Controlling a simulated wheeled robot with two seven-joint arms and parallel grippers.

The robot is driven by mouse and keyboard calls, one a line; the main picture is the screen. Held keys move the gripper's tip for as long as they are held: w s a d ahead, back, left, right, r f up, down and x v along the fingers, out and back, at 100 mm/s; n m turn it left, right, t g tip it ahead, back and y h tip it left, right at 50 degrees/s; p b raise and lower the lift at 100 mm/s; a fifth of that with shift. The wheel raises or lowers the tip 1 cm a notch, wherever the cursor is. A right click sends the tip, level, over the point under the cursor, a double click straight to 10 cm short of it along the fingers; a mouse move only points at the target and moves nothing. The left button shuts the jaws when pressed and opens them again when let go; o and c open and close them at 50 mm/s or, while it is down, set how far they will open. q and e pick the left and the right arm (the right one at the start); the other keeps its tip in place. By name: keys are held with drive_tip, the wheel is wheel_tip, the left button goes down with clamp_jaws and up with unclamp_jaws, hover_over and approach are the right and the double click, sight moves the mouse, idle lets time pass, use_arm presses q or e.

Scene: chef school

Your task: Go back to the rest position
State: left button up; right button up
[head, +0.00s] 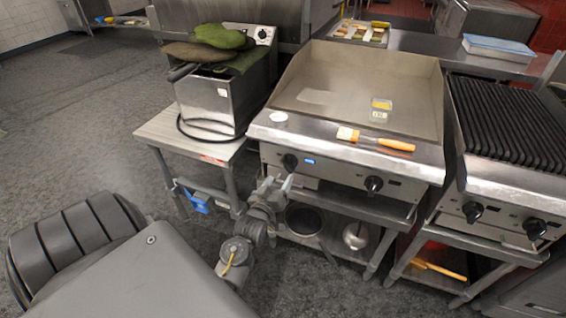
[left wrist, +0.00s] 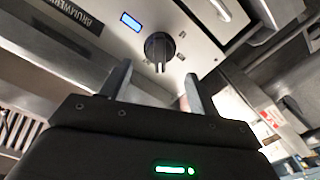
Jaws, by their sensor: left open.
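My left gripper (head: 278,187) is in front of the griddle's (head: 345,75) control panel, below and near its left knob (head: 290,162). In the left wrist view the two fingers (left wrist: 155,88) stand apart with nothing between them. The black knob (left wrist: 160,47) and a lit blue display (left wrist: 131,21) show just beyond the fingertips. I cannot tell whether a finger touches the panel. My right gripper is in neither view.
A brush with an orange handle (head: 395,145) lies on the griddle's front ledge. A fryer (head: 222,98) with green cloths stands left on a steel table (head: 160,128). A ribbed grill (head: 510,120) is at right. Pots sit on the shelf below. Open floor (head: 95,150) lies to the left.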

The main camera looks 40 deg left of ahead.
use_arm(q)
drive_tip(key=shift+v, duration=0.95)
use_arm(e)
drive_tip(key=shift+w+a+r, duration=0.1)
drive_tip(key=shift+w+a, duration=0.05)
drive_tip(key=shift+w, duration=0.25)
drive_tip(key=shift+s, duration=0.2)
